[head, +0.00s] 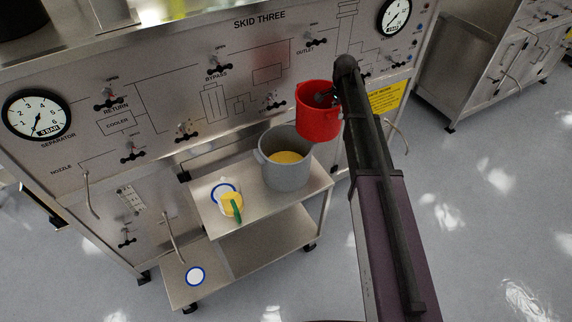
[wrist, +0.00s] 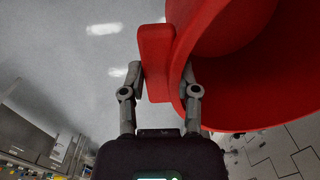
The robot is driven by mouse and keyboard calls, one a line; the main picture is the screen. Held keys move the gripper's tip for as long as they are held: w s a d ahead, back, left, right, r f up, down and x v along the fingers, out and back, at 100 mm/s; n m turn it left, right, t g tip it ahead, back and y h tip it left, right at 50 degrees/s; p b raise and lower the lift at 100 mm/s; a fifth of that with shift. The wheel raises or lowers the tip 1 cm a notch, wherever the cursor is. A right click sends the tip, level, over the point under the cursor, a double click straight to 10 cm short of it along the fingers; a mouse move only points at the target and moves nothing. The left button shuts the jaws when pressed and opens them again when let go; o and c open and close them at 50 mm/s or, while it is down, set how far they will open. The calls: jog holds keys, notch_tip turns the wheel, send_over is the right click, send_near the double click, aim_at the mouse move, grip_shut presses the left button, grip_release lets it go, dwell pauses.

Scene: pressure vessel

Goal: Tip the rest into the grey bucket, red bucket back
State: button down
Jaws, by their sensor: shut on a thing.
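The red bucket (head: 317,112) hangs in the air just right of and above the grey bucket, in front of the skid panel. My gripper (head: 334,97) is shut on its handle side. In the wrist view my gripper (wrist: 163,82) pinches the red handle block (wrist: 155,62) beside the red bucket's wall (wrist: 188,50). The part of the red bucket's inside seen there looks bare red; its bottom is hidden. The grey bucket (head: 283,172) stands upright on the cart's top shelf with yellow stuff (head: 286,157) inside.
The steel cart (head: 258,210) has a blue-ringed white disc (head: 223,190) and a yellow item with a green handle (head: 234,207) on top. Another ringed disc (head: 195,276) lies on a lower shelf. The skid panel (head: 150,75) with valves and gauges stands close behind. Floor at right is clear.

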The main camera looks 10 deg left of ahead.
jog(key=shift+r+p, duration=1.35)
jog(key=shift+r, duration=0.1)
jog(key=shift+f, duration=0.1)
